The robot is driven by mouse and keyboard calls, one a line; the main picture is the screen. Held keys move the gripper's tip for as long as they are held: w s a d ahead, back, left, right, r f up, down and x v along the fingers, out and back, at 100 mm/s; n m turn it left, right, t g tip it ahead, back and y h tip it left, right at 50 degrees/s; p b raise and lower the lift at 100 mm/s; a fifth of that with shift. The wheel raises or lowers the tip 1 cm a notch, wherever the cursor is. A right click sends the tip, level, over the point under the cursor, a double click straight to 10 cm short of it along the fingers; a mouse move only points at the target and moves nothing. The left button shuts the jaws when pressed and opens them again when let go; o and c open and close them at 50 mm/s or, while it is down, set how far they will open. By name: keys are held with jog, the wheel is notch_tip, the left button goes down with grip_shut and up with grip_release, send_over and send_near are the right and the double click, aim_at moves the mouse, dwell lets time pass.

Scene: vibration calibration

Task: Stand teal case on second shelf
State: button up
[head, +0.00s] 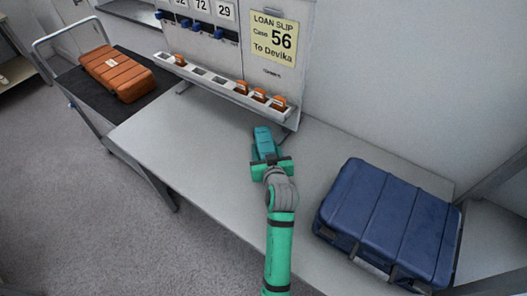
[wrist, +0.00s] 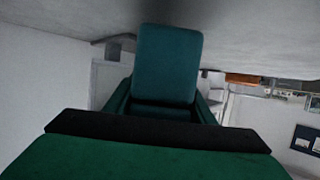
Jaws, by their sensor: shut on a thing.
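The teal case (head: 263,136) is a small block at the front of my gripper (head: 267,155), above the grey tabletop in the head view. In the wrist view the teal case (wrist: 167,65) stands up as a rounded slab, with darker green parts of my gripper (wrist: 162,108) on both sides of its lower end. My gripper is shut on it. The case's lower end is hidden by the gripper. I cannot tell whether the case touches the table. I cannot make out the second shelf in either view.
A large blue case (head: 390,222) lies on the right of the grey table (head: 205,140). A board with a loan slip (head: 274,40) and a slotted tray (head: 220,82) stands at the back. An orange case (head: 117,73) lies on a cart at left. The table's left part is clear.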

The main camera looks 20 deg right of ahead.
jog(key=shift+w+a+f, duration=0.1)
jog(key=shift+f, duration=0.7)
jog(key=shift+a+f, duration=0.15)
jog(key=shift+f, duration=0.35)
jog(key=shift+s, duration=0.2)
jog(key=o, duration=1.4)
jog(key=shift+f, duration=0.15)
jog(key=shift+o, duration=0.2)
